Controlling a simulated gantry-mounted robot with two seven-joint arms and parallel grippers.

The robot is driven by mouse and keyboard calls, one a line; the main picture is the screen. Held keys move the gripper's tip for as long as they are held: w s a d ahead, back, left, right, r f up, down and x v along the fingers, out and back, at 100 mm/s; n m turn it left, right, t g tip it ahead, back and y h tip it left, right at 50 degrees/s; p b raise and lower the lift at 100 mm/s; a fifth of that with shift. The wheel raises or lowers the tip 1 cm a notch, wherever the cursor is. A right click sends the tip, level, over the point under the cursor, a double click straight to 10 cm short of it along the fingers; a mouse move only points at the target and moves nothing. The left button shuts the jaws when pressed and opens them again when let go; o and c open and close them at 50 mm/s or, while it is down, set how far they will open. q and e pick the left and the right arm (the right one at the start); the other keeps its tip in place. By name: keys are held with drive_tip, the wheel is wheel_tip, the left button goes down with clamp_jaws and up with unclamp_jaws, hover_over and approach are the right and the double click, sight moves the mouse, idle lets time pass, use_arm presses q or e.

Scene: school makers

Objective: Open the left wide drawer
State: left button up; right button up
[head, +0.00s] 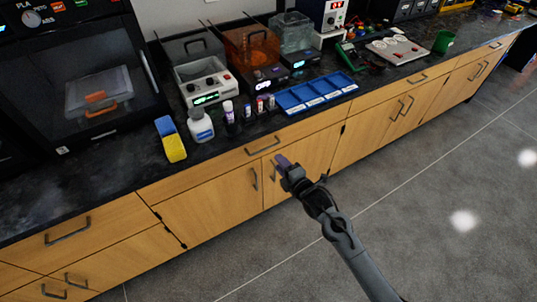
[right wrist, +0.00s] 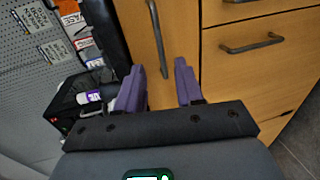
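The wide wooden drawer (head: 300,133) runs under the black counter, above a pair of doors. It looks closed. Its dark bar handle (head: 263,146) is at its middle. In the right wrist view, which is turned sideways, this handle (right wrist: 159,38) lies ahead of the gap between my fingers. My right gripper (head: 281,161) is in front of the drawer, just right of and below the handle in the head view. Its two purple fingers (right wrist: 161,87) are apart with nothing between them. I cannot tell the exact distance to the handle. My left gripper is not in view.
Another drawer (head: 110,217) is further left, with its own handle. Door handles (head: 255,178) sit below the wide drawer. A blue tray (head: 316,93), a white bottle (head: 200,128) and a yellow-blue block (head: 174,147) stand near the counter edge. The grey floor (head: 430,220) in front is clear.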

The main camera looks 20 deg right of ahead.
drive_tip(key=b+x, duration=0.3)
drive_tip(key=x, duration=0.6)
drive_tip(key=shift+b, duration=0.35)
drive_tip(key=c, duration=0.7)
idle(0.7)
